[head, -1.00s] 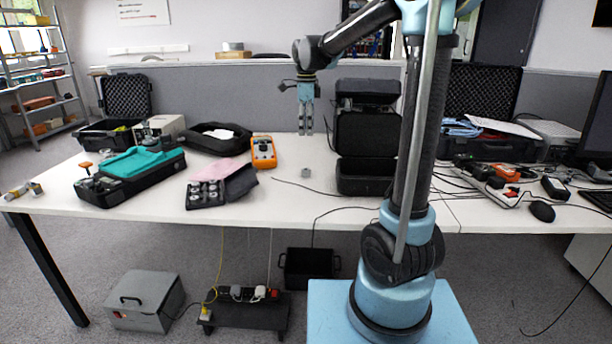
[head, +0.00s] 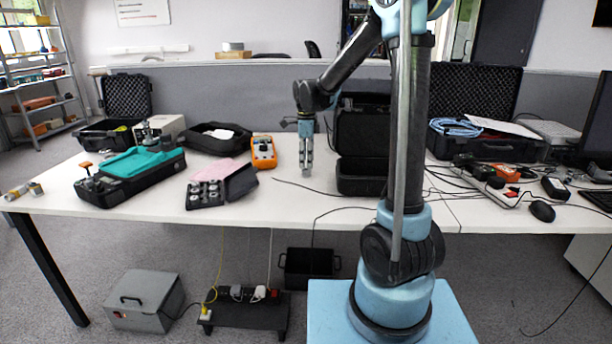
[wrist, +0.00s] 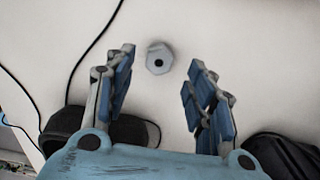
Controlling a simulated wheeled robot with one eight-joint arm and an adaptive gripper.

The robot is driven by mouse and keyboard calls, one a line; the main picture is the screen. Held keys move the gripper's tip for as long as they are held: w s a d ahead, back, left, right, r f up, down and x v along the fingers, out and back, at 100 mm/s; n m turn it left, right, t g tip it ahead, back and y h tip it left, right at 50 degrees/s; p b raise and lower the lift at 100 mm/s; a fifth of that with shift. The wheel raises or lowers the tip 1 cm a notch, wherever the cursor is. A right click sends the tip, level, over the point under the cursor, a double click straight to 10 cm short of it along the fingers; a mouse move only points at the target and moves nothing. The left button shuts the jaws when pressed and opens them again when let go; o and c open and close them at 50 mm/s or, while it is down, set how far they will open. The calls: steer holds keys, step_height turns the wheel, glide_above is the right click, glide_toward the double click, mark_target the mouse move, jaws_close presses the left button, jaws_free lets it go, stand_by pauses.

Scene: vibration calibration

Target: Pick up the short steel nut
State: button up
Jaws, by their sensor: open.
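The short steel nut is a small grey hexagonal piece with a dark centre hole; in the wrist view the nut (wrist: 159,52) lies on the white table, ahead of my finger tips and about midway between their lines. My gripper (wrist: 161,62) is open, its two blue-padded fingers spread either side, with nothing between them. In the head view my gripper (head: 306,166) points down over the middle of the table and mostly hides the nut. The remaining height above it is hard to judge.
A black case (head: 362,178) stands close to the right of my gripper. An orange multimeter (head: 264,153) and an open black box of weights (head: 207,193) lie to the left. A thin black cable (wrist: 92,45) runs on the table left of the nut. The table's front is clear.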

mark_target(306, 169)
steer(key=shift+f, duration=2.3)
steer(key=shift+c, duration=0.2)
jaws_close()
